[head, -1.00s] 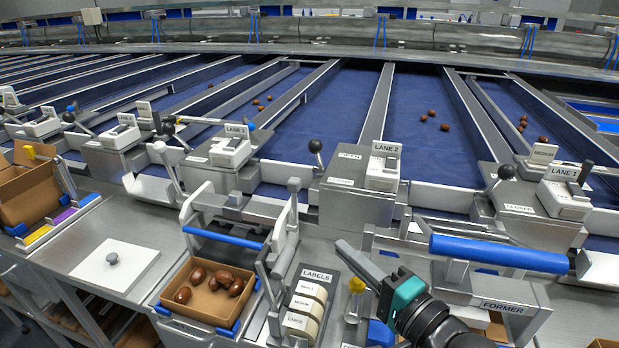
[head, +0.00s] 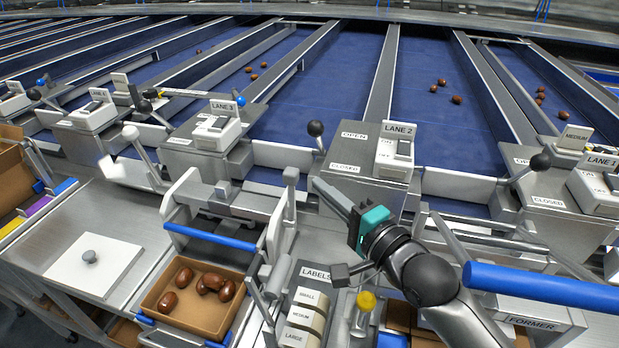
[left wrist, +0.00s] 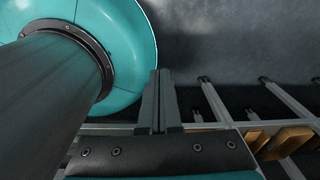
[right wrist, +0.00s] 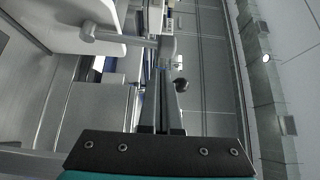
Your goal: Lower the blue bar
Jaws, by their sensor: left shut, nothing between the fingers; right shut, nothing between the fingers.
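One blue bar (head: 210,237) spans a metal frame, raised above and behind an open cardboard box (head: 205,316) of dates. A second, thicker blue bar (head: 540,288) is at the right, beside the FORMER label. My right gripper (head: 318,184) is shut and empty, pointing up and left in front of the LANE 2 block, to the right of the first bar's frame and apart from the bar. Its shut fingers also show in the right wrist view (right wrist: 168,100). My left gripper (left wrist: 160,95) is shut and empty in the left wrist view, and out of the head view.
A black-knobbed lever (head: 316,130) rises by LANE 2. A white plate with a knob (head: 92,266) lies left of the box. Blue lanes with several dates lie behind.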

